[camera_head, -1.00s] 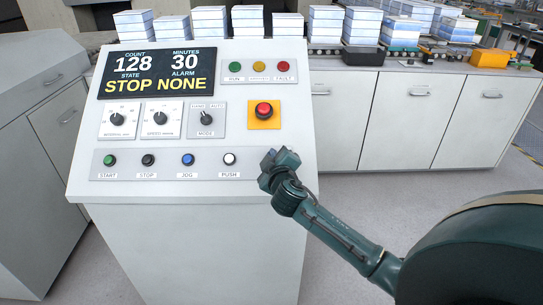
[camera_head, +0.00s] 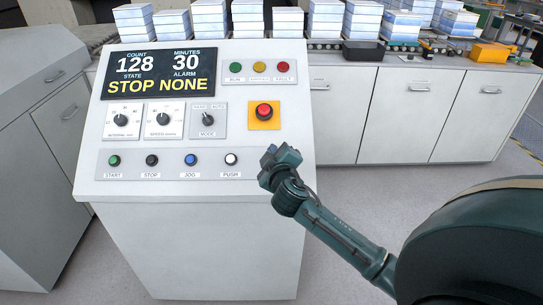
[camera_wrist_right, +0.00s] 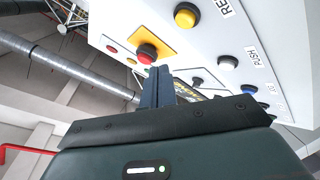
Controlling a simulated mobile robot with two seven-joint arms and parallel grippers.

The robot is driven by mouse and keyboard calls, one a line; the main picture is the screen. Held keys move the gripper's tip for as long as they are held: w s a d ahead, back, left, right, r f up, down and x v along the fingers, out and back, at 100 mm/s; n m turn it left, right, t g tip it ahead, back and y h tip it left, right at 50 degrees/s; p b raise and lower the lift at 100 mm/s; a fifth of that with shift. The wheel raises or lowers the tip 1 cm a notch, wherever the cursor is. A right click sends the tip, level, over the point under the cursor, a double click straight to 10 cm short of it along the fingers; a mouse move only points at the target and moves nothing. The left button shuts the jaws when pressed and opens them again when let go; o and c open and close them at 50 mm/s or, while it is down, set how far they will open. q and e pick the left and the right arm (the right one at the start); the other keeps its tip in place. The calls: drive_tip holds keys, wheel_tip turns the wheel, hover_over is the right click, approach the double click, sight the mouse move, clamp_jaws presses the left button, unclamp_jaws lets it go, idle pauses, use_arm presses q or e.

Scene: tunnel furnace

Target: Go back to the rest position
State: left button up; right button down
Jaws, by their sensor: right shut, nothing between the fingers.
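My right gripper (camera_head: 268,158) is in front of the right side of the white control console (camera_head: 230,235), to the right of the white PUSH button (camera_head: 231,159) and below the red emergency button (camera_head: 264,111). Its fingers are together and empty. In the right wrist view the closed fingers (camera_wrist_right: 156,87) point up toward the console, with the red button (camera_wrist_right: 147,54) beyond them. I cannot tell the exact gap to the panel. My left gripper is not in view.
The console display (camera_head: 158,73) reads STOP, NONE, 128 and 30. A row of white cabinets (camera_head: 400,115) with stacked blue-white blocks (camera_head: 325,20) stands behind. A grey cabinet (camera_head: 35,100) stands at left. Grey floor (camera_head: 345,200) is clear between console and cabinets.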

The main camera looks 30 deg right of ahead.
idle(0.6)
drive_tip(key=s+a+f+g+y, duration=0.2)
drive_tip(key=s+a+f+y, duration=0.1)
drive_tip(key=s+a+f, duration=0.4)
drive_tip(key=s+a+f+g+y, duration=0.1)
drive_tip(key=s+a+f+y, duration=0.3)
drive_tip(key=f, duration=0.5)
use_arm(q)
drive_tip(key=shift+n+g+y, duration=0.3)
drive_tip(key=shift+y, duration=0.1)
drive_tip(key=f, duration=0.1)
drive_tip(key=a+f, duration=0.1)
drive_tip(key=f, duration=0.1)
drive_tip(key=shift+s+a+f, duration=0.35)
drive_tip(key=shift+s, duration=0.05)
use_arm(e)
drive_tip(key=s+a+f+m+g+y, duration=0.1)
drive_tip(key=s+a+f, duration=0.1)
drive_tip(key=s+a, duration=0.2)
drive_tip(key=s+a+f+m+y, duration=0.1)
drive_tip(key=s+a, duration=0.3)
drive_tip(key=s, duration=0.7)
drive_tip(key=shift+a+f+m+g, duration=0.15)
drive_tip(key=shift+f+m+g, duration=0.35)
drive_tip(key=shift+f, duration=0.4)
